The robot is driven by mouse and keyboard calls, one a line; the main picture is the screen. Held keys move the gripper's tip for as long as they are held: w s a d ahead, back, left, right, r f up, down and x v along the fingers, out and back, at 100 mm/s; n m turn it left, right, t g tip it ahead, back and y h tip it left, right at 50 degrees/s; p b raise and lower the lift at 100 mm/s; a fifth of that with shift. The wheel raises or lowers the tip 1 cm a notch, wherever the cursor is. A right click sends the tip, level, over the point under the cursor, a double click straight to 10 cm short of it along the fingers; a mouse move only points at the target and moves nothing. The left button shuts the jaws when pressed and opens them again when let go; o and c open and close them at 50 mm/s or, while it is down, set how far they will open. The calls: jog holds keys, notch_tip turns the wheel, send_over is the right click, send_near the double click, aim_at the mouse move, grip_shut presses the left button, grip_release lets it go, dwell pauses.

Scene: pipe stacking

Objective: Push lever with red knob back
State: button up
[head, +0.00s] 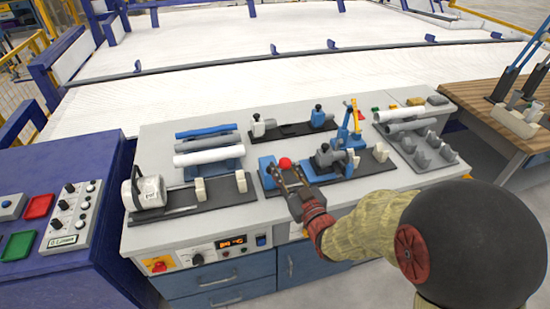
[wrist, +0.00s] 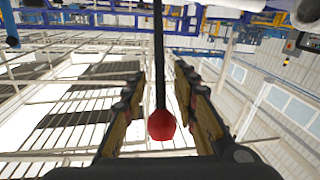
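The red knob (head: 285,163) shows in the head view at the end of my gripper (head: 288,180), above the blue fixture (head: 268,172) on the workbench. In the wrist view the red knob (wrist: 161,125) sits on a dark lever rod (wrist: 158,60) between the two fingers of my gripper (wrist: 160,105). The fingers stand apart, with a visible gap on each side of the knob. The lever's lower end is hard to make out in the head view.
A grey clamp device (head: 330,158) and a blue-and-yellow lever (head: 352,120) stand just right of my gripper. White and blue pipes (head: 208,155) lie on a rack to the left.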

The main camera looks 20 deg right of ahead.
jog(key=shift+w+a+b, duration=0.15)
jog(key=shift+w+b, duration=0.1)
jog(key=shift+w, duration=0.8)
jog(key=shift+w+a+b, duration=0.2)
jog(key=shift+w, duration=0.85)
jog(key=shift+w+a+b, duration=0.15)
jog(key=shift+w+b, duration=0.1)
jog(key=shift+w, duration=0.8)
jog(key=shift+c, duration=1)
grip_shut()
